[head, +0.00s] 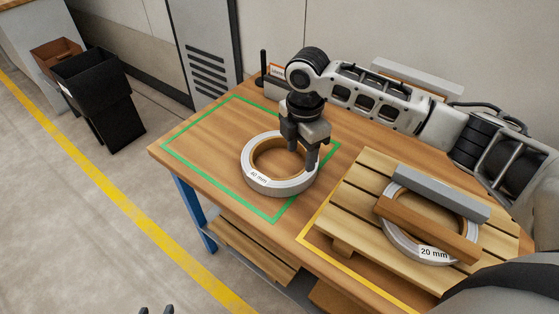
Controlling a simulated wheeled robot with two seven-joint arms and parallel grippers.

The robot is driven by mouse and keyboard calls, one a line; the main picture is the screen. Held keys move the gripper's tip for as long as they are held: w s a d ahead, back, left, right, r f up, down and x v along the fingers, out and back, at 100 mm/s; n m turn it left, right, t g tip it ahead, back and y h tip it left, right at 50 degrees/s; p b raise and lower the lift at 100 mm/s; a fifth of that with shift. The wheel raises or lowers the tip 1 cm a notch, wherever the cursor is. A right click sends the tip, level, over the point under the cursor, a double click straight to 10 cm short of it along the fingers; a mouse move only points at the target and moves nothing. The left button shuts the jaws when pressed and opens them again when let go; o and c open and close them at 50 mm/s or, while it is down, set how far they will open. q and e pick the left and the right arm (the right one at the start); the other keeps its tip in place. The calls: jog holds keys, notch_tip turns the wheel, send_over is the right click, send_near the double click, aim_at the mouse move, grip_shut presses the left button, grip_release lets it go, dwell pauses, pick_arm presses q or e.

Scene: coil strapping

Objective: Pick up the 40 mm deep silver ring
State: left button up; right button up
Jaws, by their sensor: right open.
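The silver ring labelled 40 mm (285,188) lies flat on the wooden table inside a green outline. Its inner wall is brown. My right gripper (301,158) is open and points down at the ring's right rear part, with one finger in front of the ring's wall. I cannot tell whether the fingers touch the ring or straddle its wall.
A slatted pallet (344,205) on the table's right holds a ring labelled 20 mm (403,244), with a brown bar (425,228) and a grey bar (440,193) across it. A black bin (98,95) stands on the floor. The table inside the green outline's left is clear.

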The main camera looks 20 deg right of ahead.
aim_at(297, 178)
notch_tip(297, 178, down, 10)
jog(key=shift+a+r, duration=0.1)
dwell(0.4)
grip_shut()
jog(key=shift+w+r, duration=0.2)
jog(key=shift+r, duration=0.05)
